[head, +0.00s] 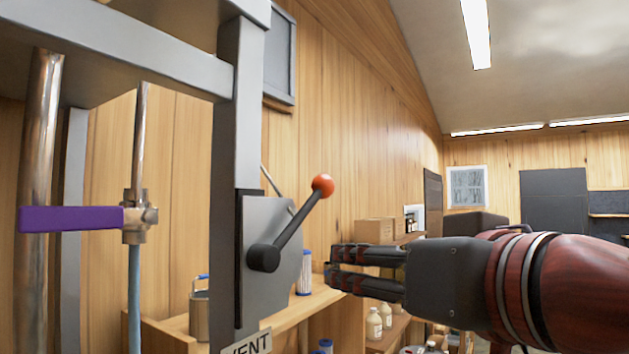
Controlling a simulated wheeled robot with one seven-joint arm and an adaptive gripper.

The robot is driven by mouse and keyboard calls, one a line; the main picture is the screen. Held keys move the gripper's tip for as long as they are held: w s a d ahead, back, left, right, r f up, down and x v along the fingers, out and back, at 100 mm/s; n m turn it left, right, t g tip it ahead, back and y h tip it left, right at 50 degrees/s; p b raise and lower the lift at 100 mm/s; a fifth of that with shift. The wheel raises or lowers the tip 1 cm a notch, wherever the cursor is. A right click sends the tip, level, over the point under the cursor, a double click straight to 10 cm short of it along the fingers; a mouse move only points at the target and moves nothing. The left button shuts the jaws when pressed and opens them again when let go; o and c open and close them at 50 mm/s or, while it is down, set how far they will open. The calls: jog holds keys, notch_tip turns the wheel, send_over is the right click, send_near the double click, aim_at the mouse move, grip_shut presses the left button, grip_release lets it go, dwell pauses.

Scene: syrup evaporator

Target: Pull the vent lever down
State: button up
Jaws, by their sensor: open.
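The vent lever (298,224) is a dark rod with an orange-red ball knob (323,185). It tilts up and to the right from a black hub on a grey plate (262,215). The plate is fixed to a grey upright post, with a partly cut-off sign (247,343) reading "VENT" below. My gripper (332,268) comes in from the right with its fingers pointing left. Its fingertips appear below and a little right of the knob in the picture, apart from the lever. It is open, with a narrow gap between the fingers, and holds nothing.
A purple-handled valve (75,219) sits on a thin pipe at left. The grey frame post (226,170) stands just left of the lever. A wooden shelf (180,330) with a metal pot (199,310) is behind. Space right of the knob looks clear.

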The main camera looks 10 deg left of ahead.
jog(key=y+p, duration=0.2)
send_near(329, 183)
jog(key=shift+t, duration=0.3)
jog(key=x, duration=0.4)
jog(key=shift+a+f, duration=0.2)
jog(key=p+x, duration=0.2)
jog(key=x, duration=0.9)
jog(key=shift+w+f+p, duration=0.2)
jog(key=shift+w+p, duration=0.1)
jog(key=shift+p, duration=0.1)
jog(key=c, duration=0.3)
jog(key=shift+a, duration=0.1)
grip_shut()
